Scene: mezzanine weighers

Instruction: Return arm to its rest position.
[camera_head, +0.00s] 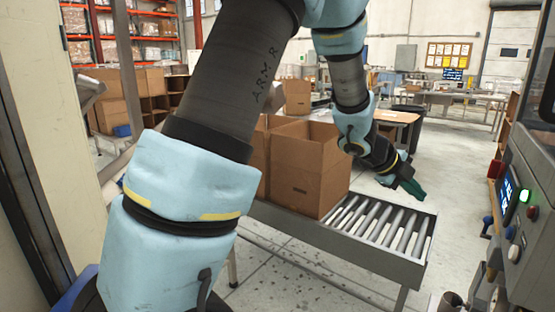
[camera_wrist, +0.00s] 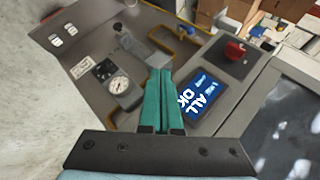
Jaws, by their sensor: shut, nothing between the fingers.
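My arm fills the left and top middle of the head view, with its dark upper link and light blue covers. Its end reaches past the cardboard boxes, and my gripper (camera_head: 411,186) hangs over the right part of the roller conveyor. In the wrist view my gripper (camera_wrist: 165,75) shows two green fingers lying together, shut and empty. Beyond the fingers is a grey control panel (camera_wrist: 203,70) with a round gauge (camera_wrist: 119,85), a red knob (camera_wrist: 234,50) and a blue screen (camera_wrist: 199,93) reading "ALL OK". The fingers appear apart from the panel.
Open cardboard boxes (camera_head: 306,165) stand on the roller conveyor (camera_head: 400,258), close to my arm. A machine (camera_head: 525,200) with a lit screen and buttons stands at the right edge. A pale wall panel (camera_head: 30,130) is at the left. Floor shows free beyond the conveyor.

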